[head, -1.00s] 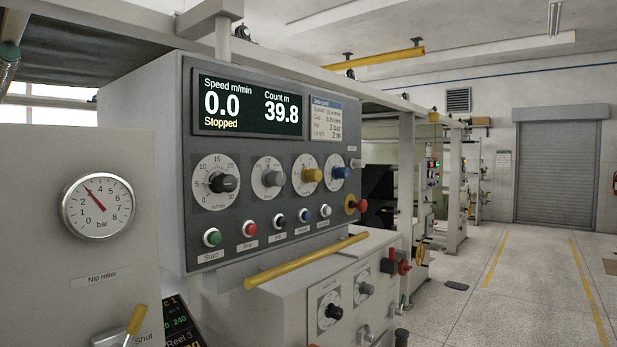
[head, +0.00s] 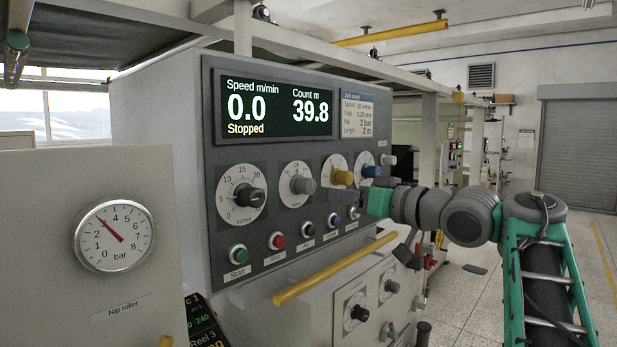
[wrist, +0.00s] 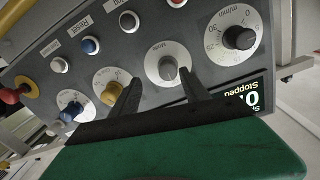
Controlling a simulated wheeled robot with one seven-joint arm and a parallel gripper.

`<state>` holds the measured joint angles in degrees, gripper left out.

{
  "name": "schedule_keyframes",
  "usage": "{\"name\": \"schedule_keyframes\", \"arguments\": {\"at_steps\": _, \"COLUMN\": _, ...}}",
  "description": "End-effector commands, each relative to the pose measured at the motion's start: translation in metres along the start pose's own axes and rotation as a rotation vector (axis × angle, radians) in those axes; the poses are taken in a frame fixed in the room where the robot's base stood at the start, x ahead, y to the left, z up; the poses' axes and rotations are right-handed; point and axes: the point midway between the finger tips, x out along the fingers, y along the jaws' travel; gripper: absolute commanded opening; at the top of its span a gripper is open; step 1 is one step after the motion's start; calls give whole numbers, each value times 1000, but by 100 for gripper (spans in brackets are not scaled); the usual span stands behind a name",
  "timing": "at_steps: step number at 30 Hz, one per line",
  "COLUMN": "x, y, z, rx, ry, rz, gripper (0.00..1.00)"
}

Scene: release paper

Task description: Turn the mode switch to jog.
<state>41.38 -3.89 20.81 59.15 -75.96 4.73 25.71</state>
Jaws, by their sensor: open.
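The mode switch appears to be the grey knob (head: 303,186) on a round pale dial, second from the left in the panel's dial row. Its dial lettering is too small to read surely, so its setting cannot be told. In the wrist view the grey knob (wrist: 168,68) shows between my two dark fingertips, nearer the one on the right. My gripper (head: 328,194) reaches in from the right in front of the panel, just right of this knob. In the wrist view my gripper (wrist: 158,80) is open with nothing held. Contact with the knob cannot be told.
A black speed knob (head: 249,195) is left of the grey knob; a yellow knob (wrist: 111,94) and a blue knob (wrist: 72,112) are on the other side. Several push buttons line up below, including green Start (head: 238,254). A yellow rail (head: 335,267) runs below the panel. The display (head: 275,107) reads Stopped.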

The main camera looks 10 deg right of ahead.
Motion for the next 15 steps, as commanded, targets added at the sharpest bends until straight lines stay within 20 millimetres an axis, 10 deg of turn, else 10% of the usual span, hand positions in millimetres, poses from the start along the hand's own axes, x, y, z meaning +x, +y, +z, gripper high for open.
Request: {"name": "schedule_keyframes", "arguments": {"at_steps": 15, "x": 66, "y": -15, "z": -13, "rx": -16, "ry": 14, "rz": -45, "gripper": 54}}
